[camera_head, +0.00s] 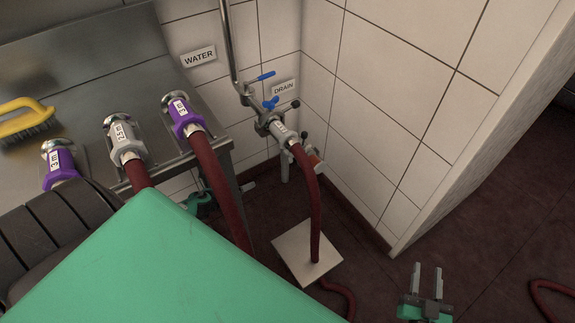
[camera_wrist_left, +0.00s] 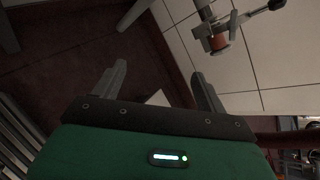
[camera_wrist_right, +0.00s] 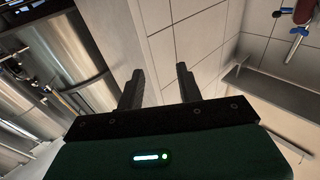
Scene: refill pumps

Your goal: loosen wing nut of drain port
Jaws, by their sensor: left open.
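The drain port coupling (camera_head: 280,130) stands under the DRAIN label (camera_head: 285,88) in the head view, with a dark red hose (camera_head: 312,205) running down from it. Dark rounded ends show beside the coupling; I cannot tell clearly which belong to the wing nut. In the left wrist view, drain fittings (camera_wrist_left: 218,42) show at top right, beyond the fingers. My left gripper (camera_wrist_left: 160,85) is open and empty, apart from them; in the head view only a green part shows below the steel table. My right gripper (camera_head: 428,281) is open and empty at lower right; its fingers (camera_wrist_right: 160,86) show in its wrist view.
Blue valve handles (camera_head: 270,102) sit at the drain pipe. Purple and grey hose couplings (camera_head: 125,138) line the steel table (camera_head: 85,85), with a yellow brush (camera_head: 25,120) on it. A pale square plate (camera_head: 300,248) lies on the floor. A tiled wall (camera_head: 400,100) stands behind.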

